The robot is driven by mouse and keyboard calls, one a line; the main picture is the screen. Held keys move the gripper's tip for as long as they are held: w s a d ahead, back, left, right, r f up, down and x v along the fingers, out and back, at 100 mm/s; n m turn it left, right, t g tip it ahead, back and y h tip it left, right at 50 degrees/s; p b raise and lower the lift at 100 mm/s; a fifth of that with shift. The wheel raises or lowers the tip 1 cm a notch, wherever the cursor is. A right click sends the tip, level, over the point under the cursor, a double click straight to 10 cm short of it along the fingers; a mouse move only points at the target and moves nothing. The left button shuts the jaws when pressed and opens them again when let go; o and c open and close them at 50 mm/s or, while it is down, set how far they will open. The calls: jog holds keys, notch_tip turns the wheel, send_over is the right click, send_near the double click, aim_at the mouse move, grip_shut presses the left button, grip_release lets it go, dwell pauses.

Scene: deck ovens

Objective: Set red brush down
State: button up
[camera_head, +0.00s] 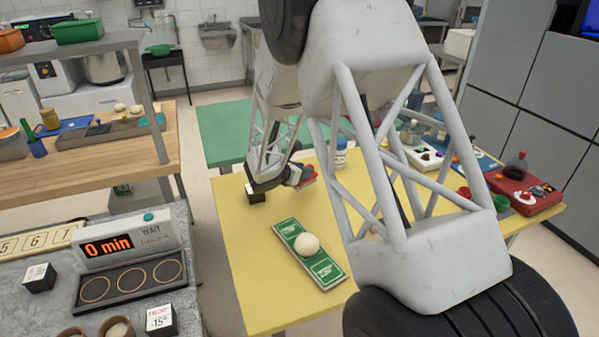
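My gripper (279,182) is at the end of my white lattice arm, low over the left part of the yellow table (250,262). A small red thing (308,173), possibly the red brush, shows at the right side of my gripper. It is small and partly hidden by the gripper, so I cannot tell whether it is held or touches the table. The gripper's fingers are too small and dark to show whether they are open or shut.
A green board (325,275) with a white dough ball (306,244) lies in front of my gripper. A white bottle (341,157) stands behind it. My arm covers the table's middle. Trays and a red box (523,190) crowd the right end. The table's front left is clear.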

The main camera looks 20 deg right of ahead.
jog(key=w, duration=0.2)
jog(key=w+d, duration=0.1)
jog(key=w, duration=0.2)
jog(key=shift+w+f, duration=0.1)
jog(key=shift+f, duration=0.1)
jog(key=shift+f, duration=1.75)
jog(key=shift+f, duration=0.2)
jog(key=o, duration=1)
jog(key=shift+r, duration=0.15)
